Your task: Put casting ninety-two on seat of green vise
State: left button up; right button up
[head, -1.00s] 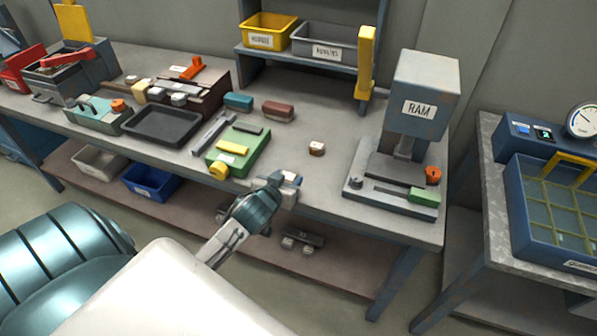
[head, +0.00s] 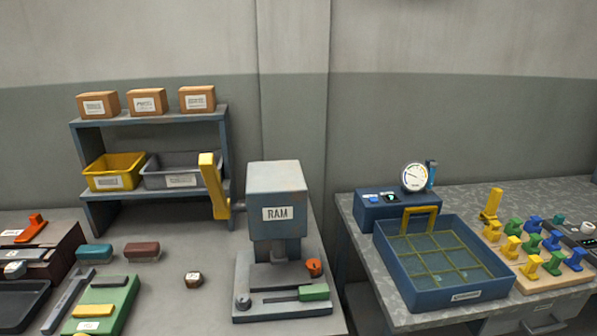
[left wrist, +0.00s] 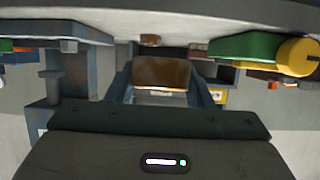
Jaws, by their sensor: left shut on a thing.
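In the left wrist view my left gripper (left wrist: 162,85) is shut on a brown block-shaped casting (left wrist: 162,71) with a pale lower edge. Its number cannot be read. The gripper and this casting are outside the head view. The green vise (head: 119,304) is at the lower left of the head view, partly cut off by the bottom edge, with a yellow strip and a dark strip on top. In the left wrist view its green body (left wrist: 243,47) and round yellow knob (left wrist: 298,57) show at the upper right, apart from the held casting. My right gripper is not in view.
Teal (head: 95,253) and dark red (head: 142,252) blocks lie behind the vise. A blue gridded tray (head: 440,287) is on the right table.

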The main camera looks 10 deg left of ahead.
pick_arm(q)
jog(key=w+d+r+m+h, duration=0.1)
jog(key=w+d+r+h, duration=0.1)
jog(key=w+d+r, duration=0.4)
jog(key=w+d+r+m+h, duration=0.1)
jog(key=w+d+r+m, duration=0.2)
jog(key=d, duration=0.6)
jog(key=s+a+f+n+y, duration=0.1)
jog(key=s+a+f, duration=0.2)
jog(key=a, duration=0.2)
jog(key=s+a+f+n+y, duration=0.1)
jog(key=s+a+f, duration=0.2)
jog(key=a, duration=0.2)
jog(key=s+a+f+n+y, duration=0.1)
jog(key=s+a+f, duration=0.2)
jog(key=a, duration=0.2)
jog(key=shift+s+a+n, duration=0.1)
jog(key=shift+s+n, duration=0.1)
jog(key=shift+n, duration=0.2)
jog(key=shift+s+a+f, duration=0.2)
jog(key=shift+s+a, duration=0.15)
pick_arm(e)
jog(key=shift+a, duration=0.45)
